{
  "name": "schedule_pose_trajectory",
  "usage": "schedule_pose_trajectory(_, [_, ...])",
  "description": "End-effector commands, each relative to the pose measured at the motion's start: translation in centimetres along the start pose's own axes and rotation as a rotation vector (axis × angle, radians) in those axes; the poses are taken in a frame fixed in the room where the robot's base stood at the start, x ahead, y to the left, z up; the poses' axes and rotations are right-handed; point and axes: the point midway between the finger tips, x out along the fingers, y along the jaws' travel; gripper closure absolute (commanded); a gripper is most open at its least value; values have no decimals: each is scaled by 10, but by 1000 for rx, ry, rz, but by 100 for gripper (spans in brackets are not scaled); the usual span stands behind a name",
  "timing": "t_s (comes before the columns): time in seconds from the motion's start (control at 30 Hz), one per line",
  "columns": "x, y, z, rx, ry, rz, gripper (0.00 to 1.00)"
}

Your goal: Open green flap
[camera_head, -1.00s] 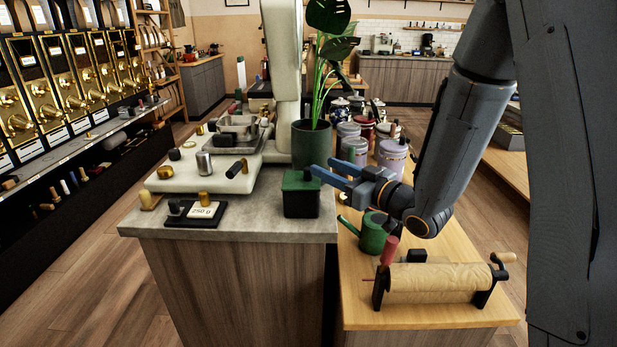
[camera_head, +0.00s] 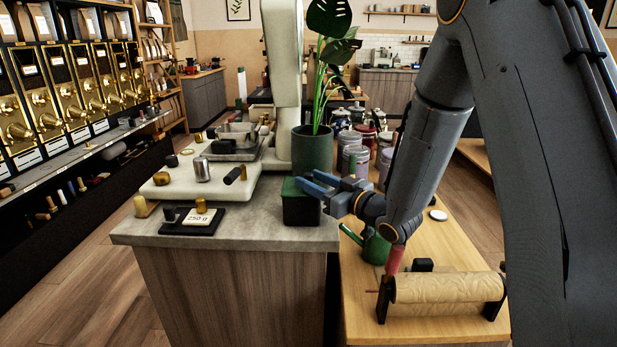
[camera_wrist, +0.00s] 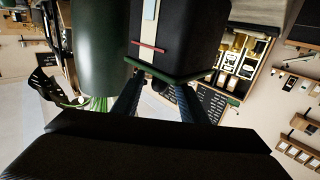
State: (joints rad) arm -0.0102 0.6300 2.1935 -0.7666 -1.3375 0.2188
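A black box with a green lid (camera_head: 290,188), which I take for the green flap, stands at the right front of the grey counter. The lid looks shut in the head view. My gripper (camera_head: 306,177) has its blue fingers apart with nothing between them, at the lid's right upper side. I cannot tell whether a finger touches the lid. In the wrist view the black box (camera_wrist: 178,40) hangs upside down in the picture, its green edge (camera_wrist: 182,75) just beyond the tips of my gripper (camera_wrist: 160,88). A red strip and a pale strip show on its face.
A potted plant (camera_head: 312,150) stands close behind the box. A green watering can (camera_head: 376,248) and a paper roll (camera_head: 445,287) are on the wooden table (camera_head: 470,243) below my arm. A white scale (camera_head: 210,187) and a 250 g sign (camera_head: 200,217) lie to the left.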

Motion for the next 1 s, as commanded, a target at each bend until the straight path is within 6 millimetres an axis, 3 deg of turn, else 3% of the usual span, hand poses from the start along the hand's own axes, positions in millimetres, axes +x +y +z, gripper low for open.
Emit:
schedule_pose_trajectory(0.2, [16, 0, 0, 1, 0, -1, 61])
schedule_pose_trajectory(0.47, [18, 0, 0, 0, 0, 0, 61])
schedule_pose_trajectory(0.7, [17, 0, 0, 0, 0, 0, 100])
schedule_pose_trajectory(1.0, [18, 6, -1, -7, -5, 6, 100])
